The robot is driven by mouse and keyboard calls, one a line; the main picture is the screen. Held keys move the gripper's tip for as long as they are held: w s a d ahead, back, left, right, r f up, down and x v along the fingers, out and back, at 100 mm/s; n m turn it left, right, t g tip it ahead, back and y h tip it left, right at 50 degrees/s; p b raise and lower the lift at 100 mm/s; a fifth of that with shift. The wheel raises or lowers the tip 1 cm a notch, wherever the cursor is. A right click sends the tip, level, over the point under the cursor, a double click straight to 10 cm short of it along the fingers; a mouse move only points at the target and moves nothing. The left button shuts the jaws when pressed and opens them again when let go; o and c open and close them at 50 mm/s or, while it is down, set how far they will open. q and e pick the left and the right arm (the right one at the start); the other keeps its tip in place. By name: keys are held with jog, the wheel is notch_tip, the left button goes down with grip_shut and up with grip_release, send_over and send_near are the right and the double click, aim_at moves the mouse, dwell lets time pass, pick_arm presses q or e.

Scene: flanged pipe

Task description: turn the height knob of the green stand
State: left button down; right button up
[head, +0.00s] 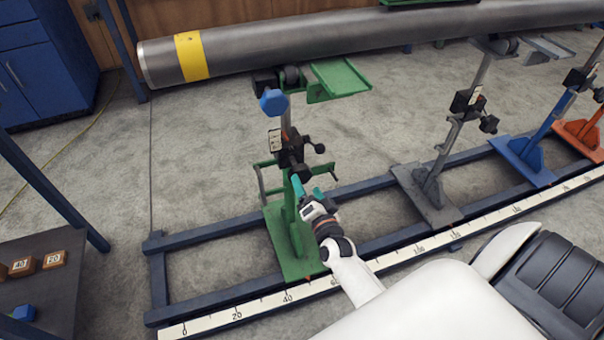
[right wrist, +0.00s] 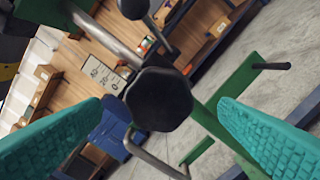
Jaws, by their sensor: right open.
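The green stand (head: 290,240) stands on the blue floor rails, with a dark clamp block and a small scale plate (head: 275,141) on its post. A black faceted knob (head: 301,172) sticks out from the post towards me; it also shows large in the right wrist view (right wrist: 160,99). My right gripper (head: 308,189) is just in front of this knob. Its teal fingers are open, and in the right wrist view (right wrist: 160,128) the knob appears between them, with no finger touching it. A blue knob (head: 273,102) sits higher on the stand. My left gripper is not in view.
A grey pipe (head: 340,45) with a yellow band lies across the stand tops. A ball-ended lever (head: 314,146) juts out beside the post. Grey (head: 433,190) and blue (head: 530,155) stands are farther right. A side table (head: 45,270) with blocks is at left.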

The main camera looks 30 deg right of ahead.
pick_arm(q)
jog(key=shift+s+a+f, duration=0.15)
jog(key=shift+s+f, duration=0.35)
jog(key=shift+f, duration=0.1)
pick_arm(e)
jog(key=v, duration=0.4)
jog(key=shift+s, duration=0.1)
jog(key=shift+f, duration=0.1)
